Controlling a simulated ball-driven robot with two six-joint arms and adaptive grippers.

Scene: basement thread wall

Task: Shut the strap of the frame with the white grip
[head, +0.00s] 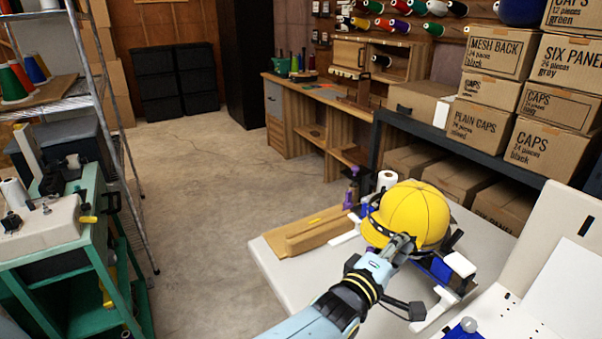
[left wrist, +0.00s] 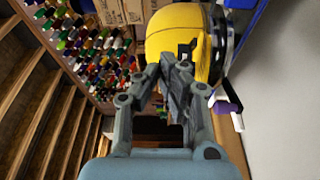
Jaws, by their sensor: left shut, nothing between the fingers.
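A yellow cap (head: 416,214) sits on a frame with blue and black parts on the white table. A white block, which looks like the white grip (head: 459,264), is at the frame's right side. A dark band, perhaps the strap (head: 376,226), runs along the cap's lower left edge; I cannot tell whether it is shut. My left gripper (head: 404,243) is shut and empty, in front of the cap's near side. In the left wrist view the fingers (left wrist: 172,64) overlap the yellow cap (left wrist: 174,28); contact is unclear. My right gripper is not in view.
A cardboard-brown block (head: 310,230) lies on the white table (head: 277,265), left of the cap. A white roll (head: 387,180) stands behind. A white machine panel (head: 535,260) is at the right, and stacked cap boxes (head: 545,150) are behind.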

